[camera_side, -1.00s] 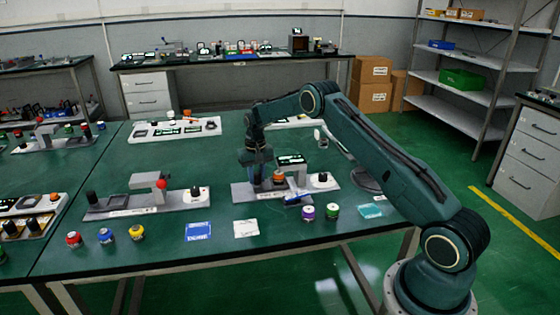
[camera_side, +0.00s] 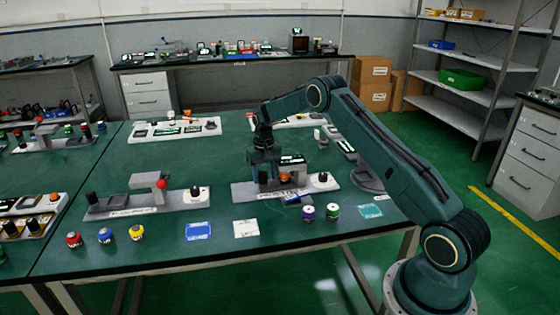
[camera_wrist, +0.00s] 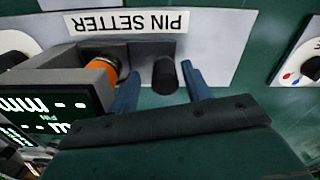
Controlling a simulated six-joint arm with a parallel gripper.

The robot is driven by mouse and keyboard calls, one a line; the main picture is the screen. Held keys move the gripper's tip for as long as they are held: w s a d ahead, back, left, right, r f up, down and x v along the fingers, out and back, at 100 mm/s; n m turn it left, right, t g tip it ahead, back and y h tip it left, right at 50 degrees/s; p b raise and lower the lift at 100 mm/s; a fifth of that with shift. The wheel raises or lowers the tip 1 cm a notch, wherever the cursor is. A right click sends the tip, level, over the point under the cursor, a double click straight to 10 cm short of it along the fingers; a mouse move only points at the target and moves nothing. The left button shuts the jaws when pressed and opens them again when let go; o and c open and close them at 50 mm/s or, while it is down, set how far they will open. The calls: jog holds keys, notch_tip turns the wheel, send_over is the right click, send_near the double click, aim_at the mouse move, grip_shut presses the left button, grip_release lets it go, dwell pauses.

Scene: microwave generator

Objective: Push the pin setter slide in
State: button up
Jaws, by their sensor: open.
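The pin setter is a grey plate (camera_wrist: 220,40) with a "PIN SETTER" label, upside down in the wrist view. On it stand a grey bracket (camera_wrist: 88,80) and an orange-ringed cylinder (camera_wrist: 108,64). A dark upright knob (camera_wrist: 165,76) stands beside the bracket, likely the slide's handle. My gripper (camera_wrist: 161,72) is open, with blue fingers on either side of the knob and a visible gap on the right. Whether the left finger touches anything is unclear. In the side view my gripper (camera_side: 264,182) is low over the left part of the pin setter plate (camera_side: 240,191), partly hiding the knob.
A display (camera_wrist: 60,108) reading "mm" and "PIN" is left of my gripper. A similar station (camera_side: 145,202) sits to the left.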

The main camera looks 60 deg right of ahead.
notch_tip(320, 180, up, 14)
jog(key=shift+f, duration=0.15)
dwell(0.6)
jog(key=s+a+r+n+t, duration=0.3)
jog(key=s+a+r, duration=1.3)
jog(key=r, duration=0.2)
jog(key=s+a+f+n+t, duration=0.1)
jog(key=s+a, duration=0.3)
jog(key=s, duration=0.7)
jog(key=s+a+f+n+t, duration=0.1)
jog(key=s+a, duration=0.3)
jog(key=s, duration=0.7)
jog(key=shift+a+f+n+t, duration=0.3)
jog(key=shift+a+f+n, duration=0.05)
jog(key=shift+f+n, duration=0.4)
